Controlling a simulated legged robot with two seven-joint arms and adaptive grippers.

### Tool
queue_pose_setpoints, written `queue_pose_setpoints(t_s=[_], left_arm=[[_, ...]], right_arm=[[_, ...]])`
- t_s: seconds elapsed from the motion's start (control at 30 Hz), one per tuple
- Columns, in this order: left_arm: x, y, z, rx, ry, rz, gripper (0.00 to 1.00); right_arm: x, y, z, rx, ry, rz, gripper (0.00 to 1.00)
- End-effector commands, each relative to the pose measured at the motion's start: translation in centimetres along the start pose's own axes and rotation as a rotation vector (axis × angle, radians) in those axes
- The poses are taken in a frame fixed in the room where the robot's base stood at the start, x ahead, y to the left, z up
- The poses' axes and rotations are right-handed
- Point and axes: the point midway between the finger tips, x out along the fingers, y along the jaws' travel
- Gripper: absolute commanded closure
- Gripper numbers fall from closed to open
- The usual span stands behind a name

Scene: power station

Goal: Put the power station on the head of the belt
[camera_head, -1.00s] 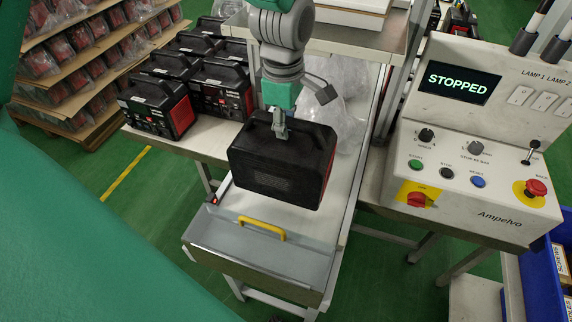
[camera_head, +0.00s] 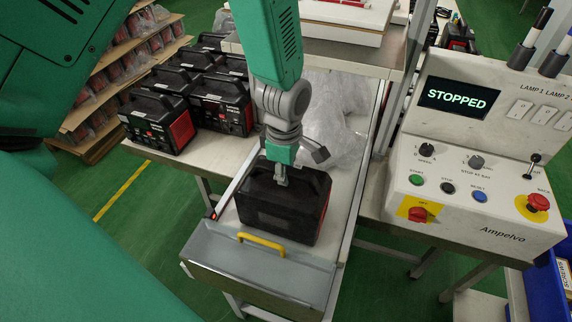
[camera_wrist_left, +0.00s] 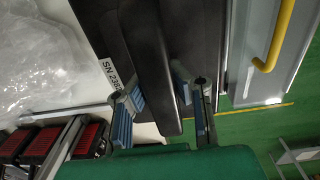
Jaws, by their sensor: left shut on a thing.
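My left gripper (camera_head: 281,176) is shut on the handle of a black power station (camera_head: 282,218) with dark red sides. The power station is upright at the near end of the belt (camera_head: 345,208), just behind the clear plate with a yellow handle (camera_head: 262,243). I cannot tell whether its underside touches the belt. In the left wrist view the gripper fingers (camera_wrist_left: 165,105) are on either side of the dark handle, and a serial label (camera_wrist_left: 118,75) shows on the case. My right gripper is not in view.
Several more power stations (camera_head: 158,118) stand on a table at the left. Clear plastic bags (camera_head: 335,115) lie on the belt behind the held one. A control panel (camera_head: 470,150) reading STOPPED stands at the right. A shelf with white boxes (camera_head: 345,20) overhangs the belt.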

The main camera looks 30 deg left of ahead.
Motion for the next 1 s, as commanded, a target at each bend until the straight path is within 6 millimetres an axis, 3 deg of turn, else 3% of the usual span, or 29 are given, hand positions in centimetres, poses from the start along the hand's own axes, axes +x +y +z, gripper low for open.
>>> queue_pose_setpoints(t_s=[0.33,0.4,0.77,0.87,1.0], left_arm=[[-0.1,0.2,0.0,0.000,-0.001,0.006,1.00],[0.1,0.0,0.0,0.000,0.000,0.001,0.66],[-0.1,0.1,0.0,0.000,0.000,0.000,0.66],[-1.0,0.2,0.0,0.000,0.000,0.003,0.66],[-3.7,0.2,0.0,0.001,0.001,0.005,0.66]], right_arm=[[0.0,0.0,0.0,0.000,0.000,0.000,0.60],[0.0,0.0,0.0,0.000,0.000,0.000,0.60],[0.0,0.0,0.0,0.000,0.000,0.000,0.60],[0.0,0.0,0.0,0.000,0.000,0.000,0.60],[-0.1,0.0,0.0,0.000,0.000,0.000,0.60]])
